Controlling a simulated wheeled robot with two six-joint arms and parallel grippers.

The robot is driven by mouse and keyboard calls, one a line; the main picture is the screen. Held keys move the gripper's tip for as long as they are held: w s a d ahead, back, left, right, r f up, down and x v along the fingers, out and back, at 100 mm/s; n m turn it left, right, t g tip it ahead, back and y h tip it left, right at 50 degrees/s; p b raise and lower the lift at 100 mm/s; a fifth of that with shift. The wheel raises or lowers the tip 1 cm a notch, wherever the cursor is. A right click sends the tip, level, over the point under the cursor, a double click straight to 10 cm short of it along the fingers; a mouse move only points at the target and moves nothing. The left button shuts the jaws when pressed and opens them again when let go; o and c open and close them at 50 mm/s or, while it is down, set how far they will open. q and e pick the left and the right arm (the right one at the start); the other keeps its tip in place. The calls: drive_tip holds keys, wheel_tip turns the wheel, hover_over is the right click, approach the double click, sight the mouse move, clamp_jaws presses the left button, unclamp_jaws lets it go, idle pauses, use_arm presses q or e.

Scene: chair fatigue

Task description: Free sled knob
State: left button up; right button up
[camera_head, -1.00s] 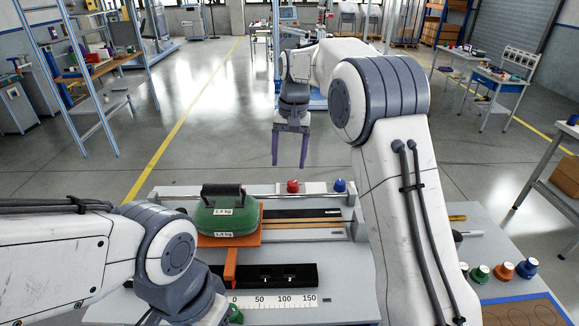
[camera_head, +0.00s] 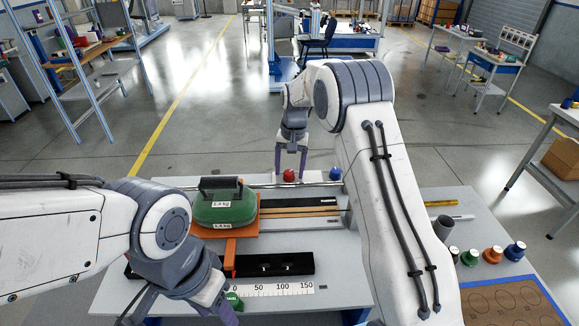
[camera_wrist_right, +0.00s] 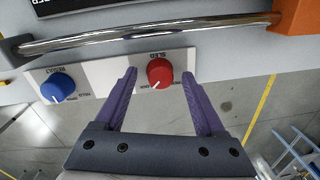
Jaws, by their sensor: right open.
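The sled knob is the red knob (camera_wrist_right: 160,73), on a white panel marked SLED in the right wrist view. It shows in the head view (camera_head: 289,175) at the table's far edge. My right gripper (camera_head: 290,168) is open, with its purple fingers hanging at the knob. In the wrist view the fingertips lie on either side of the knob, with a gap on each side; I cannot tell the exact depth. My left gripper (camera_head: 226,312) is at the lower edge of the head view beside a green knob (camera_head: 235,301), partly hidden, and its jaw opening is unclear.
A blue knob (camera_wrist_right: 58,87) sits left of the red one in the wrist view. A chrome rail (camera_wrist_right: 150,36) runs close by. A green weight (camera_head: 224,208) rests on the orange sled (camera_head: 245,229). Several coloured knobs line the table's right side.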

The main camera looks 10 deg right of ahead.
clamp_jaws()
drive_tip(key=shift+n, duration=0.4)
drive_tip(key=n, duration=0.3)
drive_tip(key=shift+w+n, duration=0.1)
drive_tip(key=shift+n, duration=0.3)
drive_tip(key=n, duration=0.4)
drive_tip(key=shift+n+g+p, duration=0.3)
drive_tip(key=shift+p, duration=0.05)
drive_tip(key=n, duration=0.4)
drive_tip(key=shift+w+a+r, duration=0.1)
drive_tip(key=n, duration=0.4)
drive_tip(key=shift+n+g, duration=0.3)
